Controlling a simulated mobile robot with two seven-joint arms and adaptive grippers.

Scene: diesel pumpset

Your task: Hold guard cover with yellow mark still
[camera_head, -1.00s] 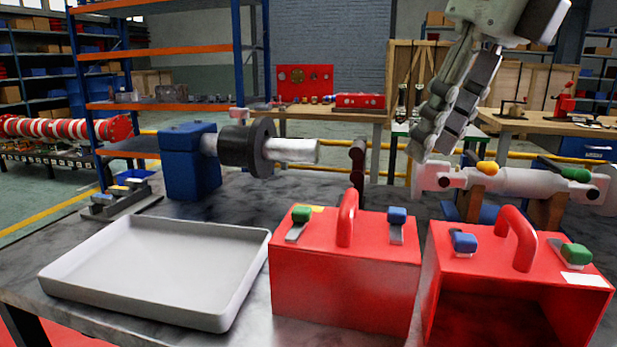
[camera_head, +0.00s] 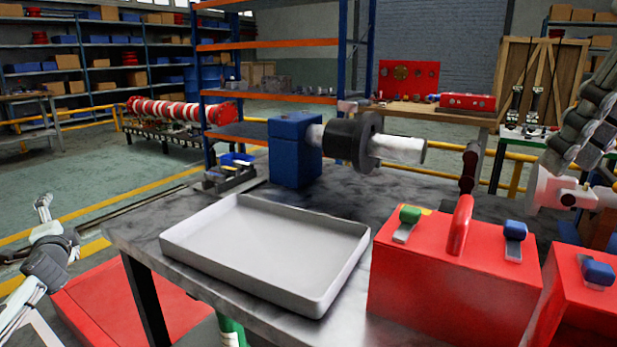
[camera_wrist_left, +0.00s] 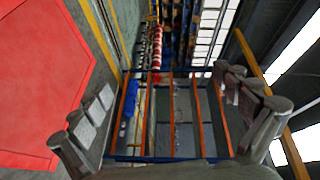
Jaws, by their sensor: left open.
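The guard cover with the yellow mark (camera_head: 450,271) is a red box with a red handle, a green latch and a blue latch, standing on the dark table. Its small yellow mark shows beside the green latch. My left gripper (camera_head: 28,232) is at the far left, off the table and well away from the cover. In the left wrist view it is open and empty (camera_wrist_left: 165,88). My right gripper (camera_head: 565,145) is at the right edge, above and behind the covers and partly cut off. Whether it is open or shut is unclear.
A grey tray (camera_head: 262,252) lies left of the cover. A second red cover (camera_head: 580,310) stands to the right, cut off by the frame. Behind are a blue block (camera_head: 293,150) and a shaft with a black coupling (camera_head: 352,141). A red platform (camera_head: 130,312) lies below left.

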